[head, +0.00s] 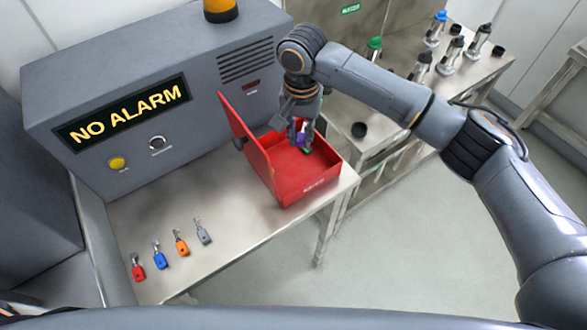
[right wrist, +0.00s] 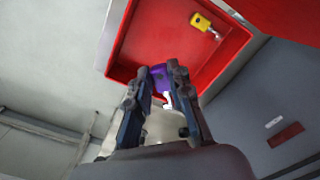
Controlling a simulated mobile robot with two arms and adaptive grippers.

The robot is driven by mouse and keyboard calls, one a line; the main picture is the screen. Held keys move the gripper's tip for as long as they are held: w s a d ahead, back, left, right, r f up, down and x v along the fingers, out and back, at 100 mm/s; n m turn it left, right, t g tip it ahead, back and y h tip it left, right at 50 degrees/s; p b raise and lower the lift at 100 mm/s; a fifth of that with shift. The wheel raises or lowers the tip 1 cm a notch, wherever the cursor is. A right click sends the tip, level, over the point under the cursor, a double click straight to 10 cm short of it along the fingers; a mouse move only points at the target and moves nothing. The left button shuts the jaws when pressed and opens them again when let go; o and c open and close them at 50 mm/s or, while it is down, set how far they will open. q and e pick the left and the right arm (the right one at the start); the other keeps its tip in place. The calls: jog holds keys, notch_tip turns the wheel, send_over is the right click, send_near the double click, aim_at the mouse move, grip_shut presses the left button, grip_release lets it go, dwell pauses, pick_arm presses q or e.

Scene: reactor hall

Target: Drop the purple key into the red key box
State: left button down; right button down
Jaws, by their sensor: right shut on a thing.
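The red key box (head: 318,187) stands on the steel table with its lid (head: 243,133) swung up on the left. My right gripper (head: 301,134) is over the open box, shut on the purple key (right wrist: 159,77). The key's purple head points toward the box floor in the right wrist view, where the gripper (right wrist: 163,88) also shows. A yellow key (right wrist: 203,22) lies inside the box. A small green spot shows below the gripper in the head view, too small to make out. My left gripper is out of view.
Red (head: 138,271), blue (head: 159,260), orange (head: 181,245) and grey (head: 203,233) keys lie in a row on the table (head: 232,243). A grey cabinet with a "NO ALARM" display (head: 125,112) stands behind. Several capped metal parts stand on the bench at right.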

jog(key=c, duration=1.1)
grip_release()
jog(key=shift+c, duration=0.2)
notch_tip(320, 180, up, 12)
jog(key=shift+f, duration=0.1)
